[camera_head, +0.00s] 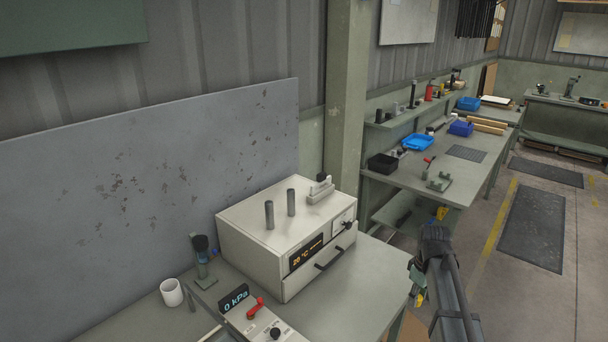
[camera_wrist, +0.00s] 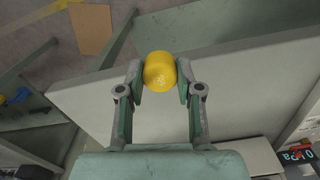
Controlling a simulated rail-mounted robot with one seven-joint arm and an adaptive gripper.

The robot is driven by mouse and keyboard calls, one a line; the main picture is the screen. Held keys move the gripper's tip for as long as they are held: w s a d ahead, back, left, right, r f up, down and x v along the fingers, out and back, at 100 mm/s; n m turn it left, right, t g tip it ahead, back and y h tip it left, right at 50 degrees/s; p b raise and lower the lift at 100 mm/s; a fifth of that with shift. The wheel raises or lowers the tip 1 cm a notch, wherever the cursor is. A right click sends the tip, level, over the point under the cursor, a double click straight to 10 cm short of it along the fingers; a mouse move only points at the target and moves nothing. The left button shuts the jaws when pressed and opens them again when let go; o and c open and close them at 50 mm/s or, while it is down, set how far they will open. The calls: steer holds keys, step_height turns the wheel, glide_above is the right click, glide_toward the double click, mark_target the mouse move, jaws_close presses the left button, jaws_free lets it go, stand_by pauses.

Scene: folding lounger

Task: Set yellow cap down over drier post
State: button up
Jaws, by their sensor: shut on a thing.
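The yellow cap (camera_wrist: 160,71) is pinched between the two fingers of my gripper (camera_wrist: 160,84) in the wrist view, with the table top beneath it in that picture. In the head view my gripper (camera_head: 417,284) is at the right front corner of the table, and a small bit of yellow shows there. The drier (camera_head: 270,252) is a cream box with a lit temperature display and a drawer handle. Two grey upright posts stand bare on its top, a left post (camera_head: 269,215) and a right post (camera_head: 291,202). My gripper is right of the drier, apart from both posts.
A pale block with a dark knob (camera_head: 320,188) stands on the drier's back right. The table's right front is clear.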

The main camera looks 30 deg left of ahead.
steer(key=w+a+r+n, duration=0.3)
steer(key=a+r+n, duration=0.35)
steer(key=a, duration=0.65)
step_height(320, 180, up, 26)
steer(key=n+p, duration=0.2)
steer(key=n, duration=1.2)
glide_above(269, 201)
steer(key=shift+s+d+f+b, duration=0.1)
steer(key=shift+f+b, duration=0.4)
steer(key=shift+f, duration=0.75)
steer(key=shift+s+f+b, duration=0.1)
steer(key=shift+f+b, duration=0.35)
steer(key=shift+f, duration=0.8)
steer(key=shift+w+f, duration=0.1)
steer(key=shift+f, duration=1.2)
steer(key=shift+f, duration=0.8)
steer(key=o, duration=0.8)
